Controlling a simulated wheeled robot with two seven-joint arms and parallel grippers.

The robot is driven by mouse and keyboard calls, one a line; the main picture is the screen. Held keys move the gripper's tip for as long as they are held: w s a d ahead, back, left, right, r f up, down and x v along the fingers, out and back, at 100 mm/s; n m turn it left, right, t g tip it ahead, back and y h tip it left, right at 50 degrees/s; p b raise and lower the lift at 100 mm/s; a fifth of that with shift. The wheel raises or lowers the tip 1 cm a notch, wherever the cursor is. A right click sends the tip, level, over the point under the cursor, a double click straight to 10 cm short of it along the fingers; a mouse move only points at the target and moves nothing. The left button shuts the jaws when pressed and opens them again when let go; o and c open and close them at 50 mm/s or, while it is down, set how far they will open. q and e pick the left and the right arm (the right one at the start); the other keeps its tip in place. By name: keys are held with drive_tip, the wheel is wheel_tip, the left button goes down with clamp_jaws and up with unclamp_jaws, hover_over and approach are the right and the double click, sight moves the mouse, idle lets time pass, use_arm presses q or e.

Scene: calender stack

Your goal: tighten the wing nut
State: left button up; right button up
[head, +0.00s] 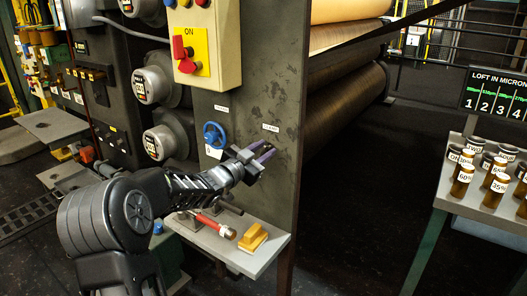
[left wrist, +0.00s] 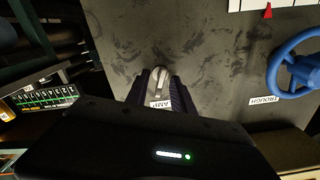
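The wing nut (left wrist: 158,78) is a small silvery piece on the dark, stained machine panel (head: 258,90), seen in the left wrist view just above a white label (left wrist: 160,104). My left gripper (head: 263,152) is at this panel, below a small label in the head view. In the left wrist view its two dark purple fingers (left wrist: 159,88) stand apart, one on each side of the wing nut. Whether either finger touches it I cannot tell. In the head view the wing nut is hidden by the gripper. My right gripper is not in view.
A blue handwheel (head: 214,134) sits left of the gripper, also in the left wrist view (left wrist: 297,66). A yellow switch box (head: 206,40) is above. A shelf (head: 262,262) below holds a red-handled tool (head: 213,225) and a yellow block (head: 253,238). Bottles (head: 462,180) stand on a table at right.

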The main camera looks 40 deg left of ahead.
use_arm(q)
drive_tip(key=shift+c, duration=0.6)
clamp_jaws()
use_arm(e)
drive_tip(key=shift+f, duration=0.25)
use_arm(q)
drive_tip(key=m+b, duration=0.3)
drive_tip(key=b, duration=0.1)
drive_tip(key=shift+d+f+m, duration=0.1)
drive_tip(key=shift+f+m, duration=0.15)
drive_tip(key=shift+m, duration=0.05)
drive_tip(key=m+b, duration=0.4)
drive_tip(key=shift+f+m, duration=0.1)
drive_tip(key=shift+m, duration=0.2)
drive_tip(key=m+b, duration=0.3)
drive_tip(key=m, duration=0.1)
drive_tip(key=shift+d+m, duration=0.1)
drive_tip(key=shift+m, duration=0.2)
drive_tip(key=m+b, duration=0.2)
drive_tip(key=m, duration=0.1)
drive_tip(key=shift+f+b, duration=0.15)
drive_tip(key=shift+b, duration=0.25)
drive_tip(key=shift+m+b, duration=0.7)
drive_tip(key=shift+m, duration=0.8)
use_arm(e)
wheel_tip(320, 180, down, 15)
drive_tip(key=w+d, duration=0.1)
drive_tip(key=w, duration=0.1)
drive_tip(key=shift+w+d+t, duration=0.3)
